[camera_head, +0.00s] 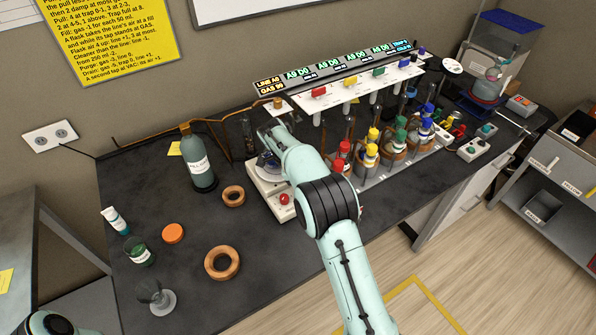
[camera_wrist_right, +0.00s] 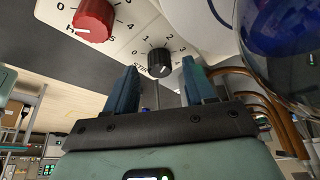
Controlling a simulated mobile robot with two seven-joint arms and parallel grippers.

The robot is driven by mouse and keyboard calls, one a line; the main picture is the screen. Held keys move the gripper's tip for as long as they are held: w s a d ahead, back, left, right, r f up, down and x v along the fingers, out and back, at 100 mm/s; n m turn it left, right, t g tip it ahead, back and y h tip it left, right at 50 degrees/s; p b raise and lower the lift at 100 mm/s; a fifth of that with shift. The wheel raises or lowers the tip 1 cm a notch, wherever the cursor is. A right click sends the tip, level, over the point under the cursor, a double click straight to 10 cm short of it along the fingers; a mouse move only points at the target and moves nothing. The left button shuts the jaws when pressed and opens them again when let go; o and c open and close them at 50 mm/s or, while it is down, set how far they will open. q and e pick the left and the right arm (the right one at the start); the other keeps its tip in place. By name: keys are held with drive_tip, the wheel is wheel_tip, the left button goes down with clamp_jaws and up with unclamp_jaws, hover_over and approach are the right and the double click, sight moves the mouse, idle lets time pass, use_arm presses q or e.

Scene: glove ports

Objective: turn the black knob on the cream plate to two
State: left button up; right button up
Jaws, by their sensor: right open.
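The cream plate (camera_wrist_right: 125,28) fills the top of the right wrist view; in the head view it is the front of a cream unit (camera_head: 269,190) on the bench. The black knob (camera_wrist_right: 159,63) has a printed scale around it, with numbers from 0 up and "STIR" beside it. I cannot tell surely which number its pale mark points at. My right gripper (camera_wrist_right: 159,70) is open, its blue fingers on either side of the black knob, with gaps visible. In the head view my right arm hides the knob and this gripper. My left gripper is not in view.
A red knob (camera_wrist_right: 93,20) sits beside the black one, and also shows in the head view (camera_head: 284,198). A blue-filled glass vessel (camera_wrist_right: 285,40) is close on the right in the wrist view. A bottle (camera_head: 198,165) and cork rings (camera_head: 222,263) stand left of the unit.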

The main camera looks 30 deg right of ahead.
drive_tip(key=p+v, duration=0.1)
drive_tip(key=v, duration=0.5)
drive_tip(key=shift+w, duration=0.1)
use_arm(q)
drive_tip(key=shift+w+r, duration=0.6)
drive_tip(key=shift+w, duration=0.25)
use_arm(e)
drive_tip(key=v, duration=0.7)
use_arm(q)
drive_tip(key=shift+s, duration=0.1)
use_arm(e)
drive_tip(key=shift+f, duration=0.1)
